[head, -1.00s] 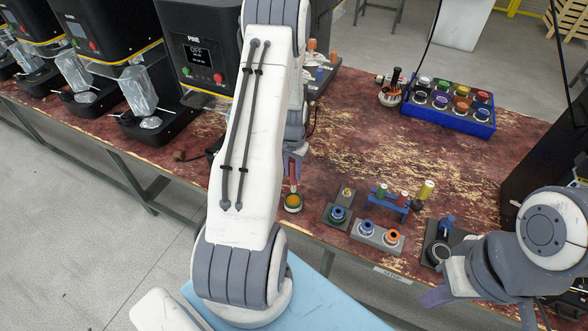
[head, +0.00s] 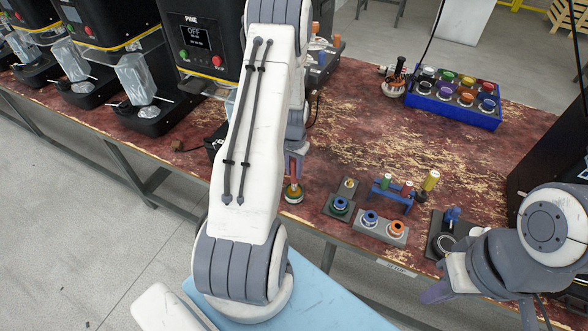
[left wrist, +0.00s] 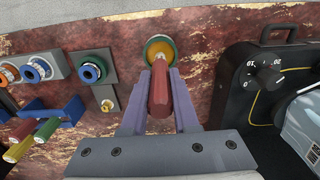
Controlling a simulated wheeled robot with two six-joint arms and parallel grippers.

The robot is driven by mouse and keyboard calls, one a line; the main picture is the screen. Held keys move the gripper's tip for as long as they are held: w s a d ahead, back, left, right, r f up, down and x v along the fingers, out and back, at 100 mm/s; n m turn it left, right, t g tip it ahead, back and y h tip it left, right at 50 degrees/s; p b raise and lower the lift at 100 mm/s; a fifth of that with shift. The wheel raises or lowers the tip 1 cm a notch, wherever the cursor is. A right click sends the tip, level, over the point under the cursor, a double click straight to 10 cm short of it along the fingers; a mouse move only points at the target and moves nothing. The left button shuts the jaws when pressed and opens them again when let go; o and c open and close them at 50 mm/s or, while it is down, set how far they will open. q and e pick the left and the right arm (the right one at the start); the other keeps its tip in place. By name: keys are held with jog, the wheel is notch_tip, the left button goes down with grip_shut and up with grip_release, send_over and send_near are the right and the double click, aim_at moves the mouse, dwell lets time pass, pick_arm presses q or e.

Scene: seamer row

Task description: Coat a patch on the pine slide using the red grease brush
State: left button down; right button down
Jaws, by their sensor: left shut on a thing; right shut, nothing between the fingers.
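My left gripper (left wrist: 158,105) is shut on the red grease brush (left wrist: 158,88) by its handle. The brush tip is at a round green-rimmed pot with yellow-orange inside (left wrist: 164,46), but I cannot tell whether it touches. In the head view the red handle (head: 293,182) and the pot (head: 293,198) show just below my left gripper (head: 296,158), partly behind my arm. The machine labelled PINE (head: 195,38) stands behind my left arm, its screen reading OFF. I cannot make out its slide, as my arm covers its lower part. My right gripper (head: 437,291) is shut and empty at the front right.
Grey blocks with blue and orange rings (head: 382,228) and a blue rack with coloured handles (head: 392,194) stand right of the pot. A blue crate of coloured jars (head: 452,116) sits at the back. A black case with a dial (left wrist: 262,85) is close to my left gripper.

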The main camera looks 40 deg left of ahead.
aim_at(295, 161)
pick_arm(q)
jog(key=shift+f+b, duration=0.4)
jog(key=shift+f, duration=0.2)
dwell(1.4)
jog(key=shift+r, duration=0.1)
notch_tip(295, 161, up, 7)
jog(key=p, duration=0.5)
dwell(0.3)
dwell(0.6)
jog(key=shift+d, duration=0.15)
jog(key=s+d+m+b, duration=0.2)
jog(key=d+b, duration=0.1)
jog(key=d, duration=1.7)
jog(key=shift+m, duration=0.3)
